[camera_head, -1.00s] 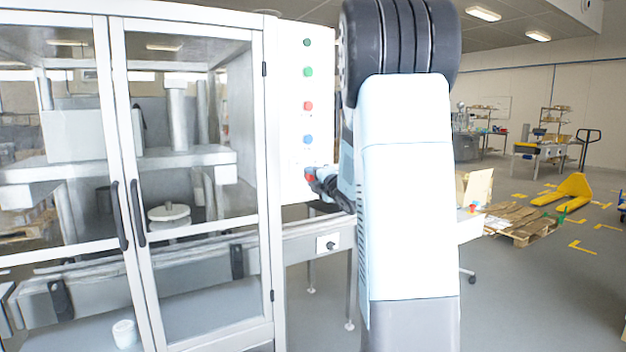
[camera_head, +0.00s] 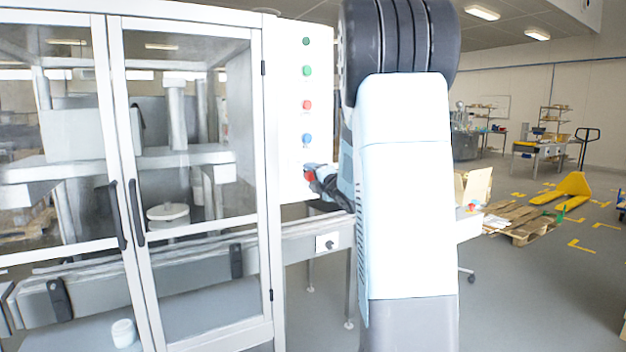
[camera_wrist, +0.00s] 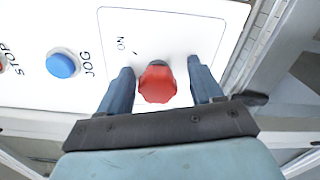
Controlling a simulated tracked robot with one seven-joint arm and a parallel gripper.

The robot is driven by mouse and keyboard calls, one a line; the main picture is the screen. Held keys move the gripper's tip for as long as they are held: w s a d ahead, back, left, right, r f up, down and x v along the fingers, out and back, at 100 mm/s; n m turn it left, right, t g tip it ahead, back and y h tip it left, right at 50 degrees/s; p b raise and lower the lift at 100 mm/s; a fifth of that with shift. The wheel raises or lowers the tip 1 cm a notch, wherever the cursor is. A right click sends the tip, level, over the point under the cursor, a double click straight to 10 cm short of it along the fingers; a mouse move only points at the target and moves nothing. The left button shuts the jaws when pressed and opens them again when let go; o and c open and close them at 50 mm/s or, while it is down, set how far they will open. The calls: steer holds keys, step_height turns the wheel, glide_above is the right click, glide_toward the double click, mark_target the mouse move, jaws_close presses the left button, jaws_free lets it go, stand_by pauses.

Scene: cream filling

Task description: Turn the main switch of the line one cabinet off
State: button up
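The main switch is a red knob (camera_wrist: 157,84) on the white cabinet panel in the wrist view. A label "ON" is printed beside it. The knob also shows low on the panel in the head view (camera_head: 309,176). My gripper (camera_wrist: 160,72) is open, with one blue-grey finger on each side of the knob and a visible gap to each. In the head view my gripper (camera_head: 318,174) is at the panel, partly hidden behind my arm. The line one cabinet (camera_head: 290,110) has its switch panel on its right side.
A blue JOG button (camera_wrist: 62,65) sits left of the switch in the wrist view. Green, red and blue buttons line the panel above it. A conveyor (camera_head: 320,228) with a small black knob runs below. A wooden pallet (camera_head: 520,228) and yellow pallet jack (camera_head: 568,190) stand right.

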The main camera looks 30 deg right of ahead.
steer(key=s, duration=1.3)
steer(key=shift+s+d, duration=0.25)
steer(key=shift+s, duration=0.15)
steer(key=s+a+f+m+g, duration=0.2)
steer(key=s+a+m+g, duration=0.4)
steer(key=s+a+m, duration=0.4)
steer(key=s+a+f+m+g, duration=0.2)
steer(key=s+a+m+g, duration=0.4)
steer(key=s+a+m, duration=0.5)
steer(key=s, duration=0.4)
steer(key=shift+s+a+f+m+h, duration=0.2)
steer(key=shift+s+f+m+h, duration=0.1)
steer(key=shift+f, duration=0.1)
